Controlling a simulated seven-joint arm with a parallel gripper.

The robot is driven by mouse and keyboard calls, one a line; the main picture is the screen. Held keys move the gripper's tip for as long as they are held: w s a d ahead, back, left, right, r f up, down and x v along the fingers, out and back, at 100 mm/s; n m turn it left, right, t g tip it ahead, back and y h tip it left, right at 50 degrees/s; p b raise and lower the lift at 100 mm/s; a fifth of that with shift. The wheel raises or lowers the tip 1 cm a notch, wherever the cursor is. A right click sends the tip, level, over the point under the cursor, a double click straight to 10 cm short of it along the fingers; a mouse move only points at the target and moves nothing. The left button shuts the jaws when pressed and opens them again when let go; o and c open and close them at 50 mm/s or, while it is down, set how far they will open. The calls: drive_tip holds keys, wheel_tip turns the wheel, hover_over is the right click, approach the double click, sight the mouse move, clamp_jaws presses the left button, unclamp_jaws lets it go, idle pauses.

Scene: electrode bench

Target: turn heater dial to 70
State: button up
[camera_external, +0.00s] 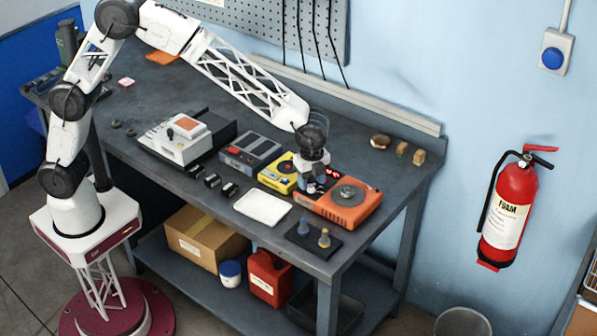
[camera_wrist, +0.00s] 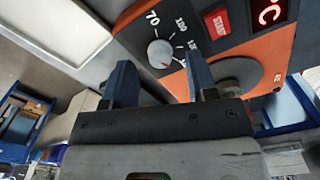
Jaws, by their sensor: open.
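The heater is an orange box (camera_external: 338,206) with a dark front panel and a round plate on top, at the right of the bench; it also shows in the wrist view (camera_wrist: 275,60). Its dial (camera_wrist: 160,52) is a small pale round knob on the dark panel. A red mark on the knob points toward the lower right in the wrist view, away from the printed 70 (camera_wrist: 152,18). My gripper (camera_wrist: 159,78) is open, its two blue-grey fingers apart, with the knob beyond and between the tips. In the external view my gripper (camera_external: 314,184) hides the dial.
A red START button (camera_wrist: 217,23) and a lit red display (camera_wrist: 268,12) sit near the dial. A yellow device (camera_external: 277,177) stands close left of the heater. A white tray (camera_external: 262,208) and a dark mat with two small electrodes (camera_external: 313,240) lie in front.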

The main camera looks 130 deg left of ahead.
drive_tip(key=shift+f, duration=0.9)
drive_tip(key=shift+c, duration=0.5)
drive_tip(key=c, duration=0.8)
